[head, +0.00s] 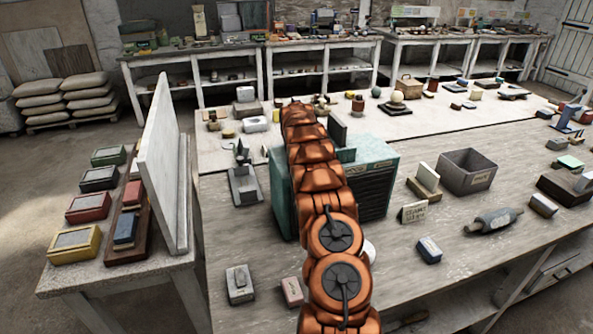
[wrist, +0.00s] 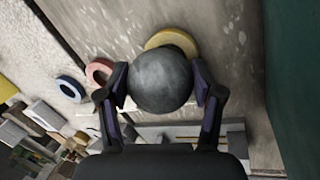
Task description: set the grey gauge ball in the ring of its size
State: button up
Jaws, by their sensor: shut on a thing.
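The grey gauge ball (wrist: 161,80) is a dark, mottled sphere between the two fingers of my gripper (wrist: 163,88) in the wrist view. The fingers press on its left and right sides. A yellow ring (wrist: 175,40) lies just beyond the ball, partly covered by it. I cannot tell whether ball and ring touch or how high the ball is. A red ring (wrist: 99,71) and a blue ring (wrist: 71,88) lie to the left, in a slanting row with the yellow one. In the head view, ball, rings and gripper are hidden behind my arm and the cabinet.
A teal cabinet (head: 280,190) stands close to my arm on the bench; a dark green surface (wrist: 295,80) fills the wrist view's right edge. A white upright panel (head: 160,165) stands at left. A grey bin (head: 467,172) and small blocks stand on the right.

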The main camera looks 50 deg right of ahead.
jog(key=shift+f, duration=0.55)
dwell(0.4)
jog(key=o, duration=1.8)
jog(key=shift+c, duration=0.2)
jog(key=shift+r, duration=1.95)
